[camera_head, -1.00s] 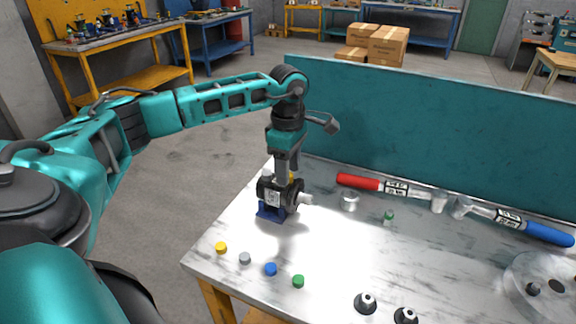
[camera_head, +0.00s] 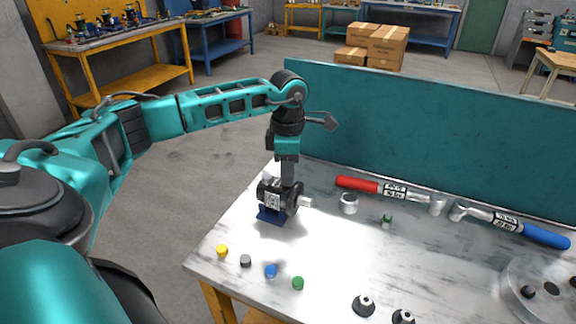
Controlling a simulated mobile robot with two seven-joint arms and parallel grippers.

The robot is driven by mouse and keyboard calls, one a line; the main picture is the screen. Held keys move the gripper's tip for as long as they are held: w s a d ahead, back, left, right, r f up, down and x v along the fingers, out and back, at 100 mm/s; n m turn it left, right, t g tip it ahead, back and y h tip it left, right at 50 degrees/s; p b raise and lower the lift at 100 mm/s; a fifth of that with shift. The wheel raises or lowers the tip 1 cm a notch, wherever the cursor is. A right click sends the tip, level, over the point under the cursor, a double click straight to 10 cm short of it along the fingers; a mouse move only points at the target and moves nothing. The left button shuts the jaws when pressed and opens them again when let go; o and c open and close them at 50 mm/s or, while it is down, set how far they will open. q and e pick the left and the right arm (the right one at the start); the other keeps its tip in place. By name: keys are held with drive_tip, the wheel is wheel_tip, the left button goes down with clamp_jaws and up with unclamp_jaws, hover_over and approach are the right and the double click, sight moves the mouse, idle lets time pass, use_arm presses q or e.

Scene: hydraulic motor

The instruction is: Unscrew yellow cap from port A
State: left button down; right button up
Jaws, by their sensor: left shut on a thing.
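The black hydraulic motor (camera_head: 278,196) sits on a blue stand (camera_head: 270,215) at the table's left side, with a pale shaft pointing right. My left gripper (camera_head: 288,184) points straight down onto the motor's top. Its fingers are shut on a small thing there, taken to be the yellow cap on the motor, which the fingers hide. The port itself is hidden too. A separate loose yellow cap (camera_head: 222,251) lies on the table's front left. My right gripper is not in view.
Grey (camera_head: 245,261), blue (camera_head: 271,271) and green (camera_head: 298,283) caps lie in a row in front. A red-handled tool (camera_head: 358,184) and a blue-handled tool (camera_head: 545,236) lie at the back by the teal panel (camera_head: 430,140).

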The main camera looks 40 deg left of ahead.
use_arm(q)
drive_tip(key=shift+n, duration=0.8)
drive_tip(key=shift+r+n+p, duration=0.1)
drive_tip(key=shift+n+p, duration=0.3)
drive_tip(key=shift+n, duration=0.9)
drive_tip(key=c, duration=1.2)
unclamp_jaws()
